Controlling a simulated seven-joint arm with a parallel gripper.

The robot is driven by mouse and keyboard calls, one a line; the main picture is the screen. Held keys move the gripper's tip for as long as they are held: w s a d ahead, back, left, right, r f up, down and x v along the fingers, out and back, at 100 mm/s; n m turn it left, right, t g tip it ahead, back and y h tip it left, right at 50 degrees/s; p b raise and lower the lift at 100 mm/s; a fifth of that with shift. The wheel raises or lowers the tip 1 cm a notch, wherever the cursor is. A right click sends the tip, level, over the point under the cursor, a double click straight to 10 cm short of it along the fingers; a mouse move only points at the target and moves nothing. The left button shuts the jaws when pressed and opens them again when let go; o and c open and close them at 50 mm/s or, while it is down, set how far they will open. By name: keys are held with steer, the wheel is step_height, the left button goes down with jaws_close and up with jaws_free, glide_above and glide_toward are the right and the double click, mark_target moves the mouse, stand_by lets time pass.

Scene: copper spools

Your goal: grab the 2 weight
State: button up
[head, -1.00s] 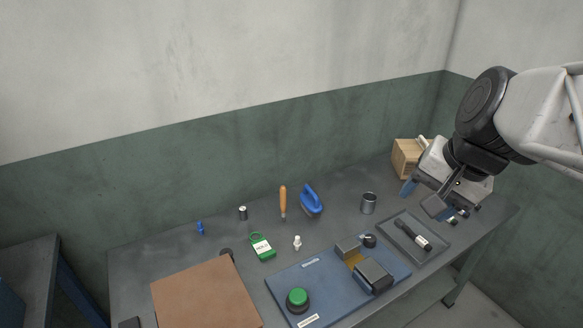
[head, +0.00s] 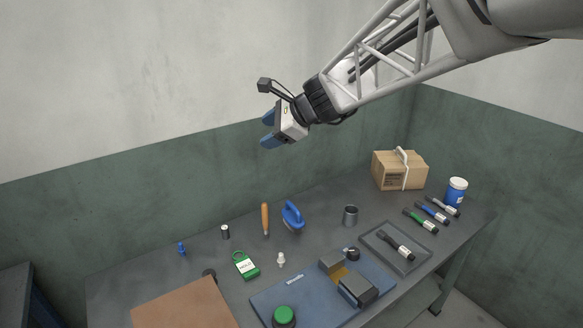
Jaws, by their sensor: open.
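No number "2" is readable on any object, so I cannot tell which thing is the 2 weight. Small candidates on the grey table (head: 315,207) are a dark cylinder with a light top (head: 225,232), a small white piece (head: 281,260) and a dark round piece (head: 352,254) at the blue board's back edge. A larger grey metal cylinder (head: 350,215) stands right of the blue-handled brush (head: 292,216). My gripper (head: 267,130) is open and empty, its blue fingers pointing left, high above the back of the table and touching nothing.
A blue board (head: 270,299) carries a green button (head: 284,315) and grey blocks (head: 357,290). A tray (head: 378,230) holds a dark marker-like tool (head: 396,246).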

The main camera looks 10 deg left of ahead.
steer(key=w+a+f+m+y, duration=0.15)
steer(key=w+a+m, duration=0.25)
steer(key=a, duration=0.5)
steer(key=w+a+f+m+y, duration=0.1)
steer(key=w+a+f+m, duration=0.25)
steer(key=a, duration=0.55)
glide_above(227, 228)
steer(key=d, duration=0.2)
step_height(227, 228, down, 31)
steer(key=shift+s+t, duration=0.3)
steer(key=shift+f, duration=2.9)
steer(key=shift+f, duration=0.15)
steer(key=shift+f, duration=0.25)
steer(key=shift+a+f, duration=0.1)
steer(key=shift+f, duration=0.2)
steer(key=shift+x, duration=2.4)
steer(key=shift+r, duration=0.15)
steer(key=shift+c, duration=0.2)
